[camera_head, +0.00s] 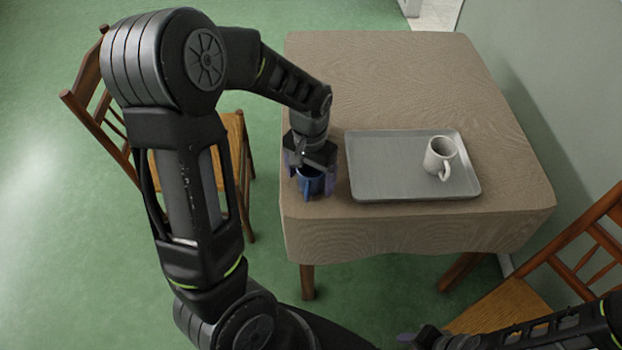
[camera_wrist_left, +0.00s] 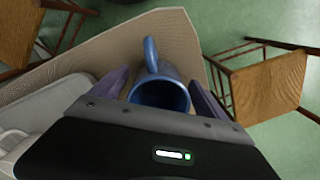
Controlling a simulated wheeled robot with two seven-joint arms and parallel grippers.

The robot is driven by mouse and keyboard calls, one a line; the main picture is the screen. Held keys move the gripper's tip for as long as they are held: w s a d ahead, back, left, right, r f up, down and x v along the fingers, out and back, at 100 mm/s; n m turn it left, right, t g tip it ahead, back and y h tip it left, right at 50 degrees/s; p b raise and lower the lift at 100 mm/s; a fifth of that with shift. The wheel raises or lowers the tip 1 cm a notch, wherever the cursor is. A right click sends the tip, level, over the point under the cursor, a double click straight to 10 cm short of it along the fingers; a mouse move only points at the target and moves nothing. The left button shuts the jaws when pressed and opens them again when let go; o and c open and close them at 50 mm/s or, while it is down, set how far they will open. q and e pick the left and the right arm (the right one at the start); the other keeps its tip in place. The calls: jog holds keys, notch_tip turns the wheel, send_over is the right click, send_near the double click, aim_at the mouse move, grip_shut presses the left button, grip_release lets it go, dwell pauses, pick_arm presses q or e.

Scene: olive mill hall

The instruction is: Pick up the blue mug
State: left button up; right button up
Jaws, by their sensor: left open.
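The blue mug (camera_head: 311,186) stands at the left front edge of the cloth-covered table (camera_head: 385,75), partly hidden by my left gripper (camera_head: 314,180). My left gripper points down at the mug and its jaws are open. In the left wrist view the mug (camera_wrist_left: 160,88) sits between the two fingers (camera_wrist_left: 160,92), its opening towards the camera and its handle pointing up in the picture. A gap to each finger is hard to judge. My right gripper (camera_head: 420,338) shows only in part at the bottom right of the head view, away from the table; its jaws are unclear.
A grey tray (camera_head: 385,165) lies just right of the blue mug, with a white mug (camera_head: 440,155) on it. Wooden chairs stand left (camera_head: 88,95) and at the front right (camera_head: 515,305). The back of the table is clear.

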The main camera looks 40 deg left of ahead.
pick_arm(q)
jog(key=shift+f, duration=0.2)
jog(key=shift+c, duration=0.3)
jog(key=c, duration=1.6)
jog(key=shift+r, duration=0.15)
notch_tip(320, 180, up, 10)
dwell(0.5)
